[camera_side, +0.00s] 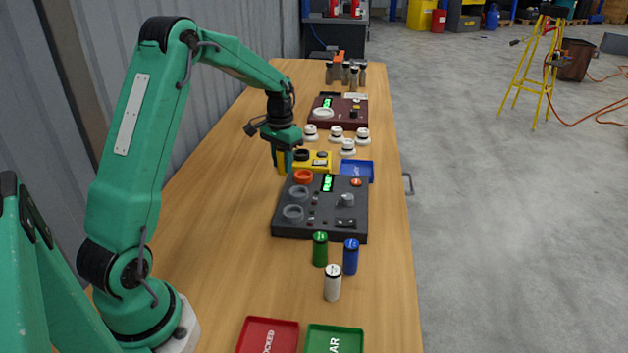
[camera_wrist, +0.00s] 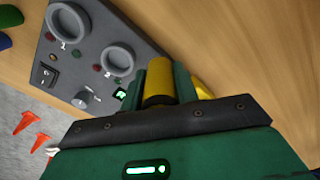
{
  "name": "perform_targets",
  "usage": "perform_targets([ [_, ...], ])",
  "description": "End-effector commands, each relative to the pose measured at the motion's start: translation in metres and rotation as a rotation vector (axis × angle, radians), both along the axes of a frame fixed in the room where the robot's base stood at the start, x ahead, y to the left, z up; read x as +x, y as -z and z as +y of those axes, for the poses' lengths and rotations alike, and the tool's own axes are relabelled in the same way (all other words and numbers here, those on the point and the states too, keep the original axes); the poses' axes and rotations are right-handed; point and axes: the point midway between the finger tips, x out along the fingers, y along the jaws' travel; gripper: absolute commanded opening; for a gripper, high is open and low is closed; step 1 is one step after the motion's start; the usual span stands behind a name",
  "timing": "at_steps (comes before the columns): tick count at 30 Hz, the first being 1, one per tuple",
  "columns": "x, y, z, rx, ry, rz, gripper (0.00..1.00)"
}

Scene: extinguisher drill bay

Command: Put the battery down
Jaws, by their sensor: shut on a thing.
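My gripper (camera_side: 281,161) is shut on a yellow battery (camera_wrist: 158,86), which is upright between the green fingers in the wrist view. In the side view the battery is largely hidden by the fingers. It is beside the far left corner of the dark charger panel (camera_side: 278,226), left of the yellow box. I cannot tell whether its lower end touches the table. The wrist view shows the grey sockets (camera_wrist: 68,24) (camera_wrist: 118,60).
Green (camera_side: 320,249), blue (camera_side: 350,257) and white (camera_side: 333,283) cylinders stand at the near side of the panel. A yellow box (camera_side: 325,168), a blue tray (camera_side: 366,176) and white round detectors (camera_side: 347,148) lie beyond. Red (camera_side: 258,341) and green (camera_side: 335,343) trays are near. The left table is clear.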

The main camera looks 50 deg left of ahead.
Motion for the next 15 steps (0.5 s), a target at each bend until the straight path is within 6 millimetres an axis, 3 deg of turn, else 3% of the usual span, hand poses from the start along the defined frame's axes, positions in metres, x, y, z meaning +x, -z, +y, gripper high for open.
perform_targets([
  [9,-0.002,0.03,0.05,0.0,-0.002,0.0,0.0],
  [15,-0.002,0.038,0.064,0.0,0.0,-0.001,0.0],
])
